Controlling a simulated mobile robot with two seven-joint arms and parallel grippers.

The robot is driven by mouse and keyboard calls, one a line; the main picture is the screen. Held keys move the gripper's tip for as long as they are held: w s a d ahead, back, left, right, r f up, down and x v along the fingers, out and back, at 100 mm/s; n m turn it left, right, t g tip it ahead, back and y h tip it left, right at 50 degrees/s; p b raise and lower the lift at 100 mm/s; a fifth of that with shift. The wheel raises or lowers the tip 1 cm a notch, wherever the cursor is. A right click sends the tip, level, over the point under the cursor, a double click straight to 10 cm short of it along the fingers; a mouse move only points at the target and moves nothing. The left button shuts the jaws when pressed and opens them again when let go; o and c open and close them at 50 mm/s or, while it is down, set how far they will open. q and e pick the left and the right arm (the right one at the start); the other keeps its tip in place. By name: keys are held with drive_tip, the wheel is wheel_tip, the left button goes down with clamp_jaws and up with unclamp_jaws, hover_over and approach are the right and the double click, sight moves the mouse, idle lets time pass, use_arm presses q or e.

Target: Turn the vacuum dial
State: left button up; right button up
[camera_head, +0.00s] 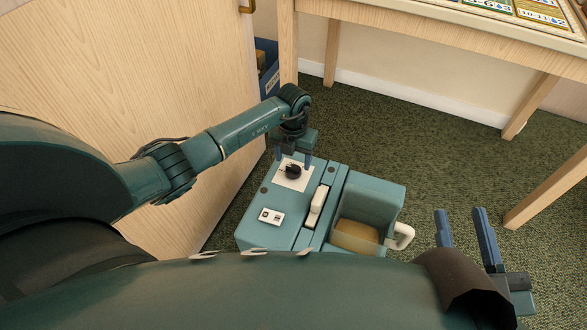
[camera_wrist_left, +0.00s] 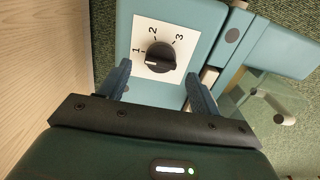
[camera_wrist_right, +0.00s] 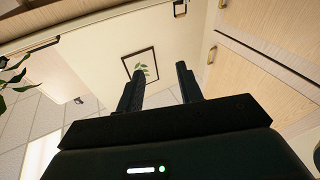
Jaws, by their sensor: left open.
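The vacuum (camera_head: 262,232) is a teal box on the carpet. Its black dial (camera_head: 292,172) sits on a white plate (camera_head: 286,184) near the far end of its top. In the left wrist view the dial (camera_wrist_left: 160,57) has a white mark at its lower left, near the printed 1; 2 and 3 follow clockwise. My left gripper (camera_head: 292,158) is open, pointing down just beyond the dial. In the left wrist view its fingers stand apart on either side below the dial, not closed on it. My right gripper (camera_head: 461,212) is open and empty, right of the vacuum.
A clear-fronted canister (camera_head: 357,236) with a white handle (camera_head: 402,236) adjoins the vacuum's right side. A wooden cabinet (camera_head: 150,70) stands close on the left. A table (camera_head: 440,32) with wooden legs is behind and right. Green carpet (camera_head: 420,150) is clear between.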

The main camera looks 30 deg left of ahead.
sight(293, 167)
use_arm(q)
drive_tip(key=shift+f+b, duration=0.5)
drive_tip(key=shift+f, duration=1.1)
use_arm(e)
drive_tip(key=shift+a+f, duration=0.15)
use_arm(q)
drive_tip(key=c, duration=1)
drive_tip(key=shift+o, duration=0.2)
use_arm(e)
drive_tip(key=shift+r, duration=0.2)
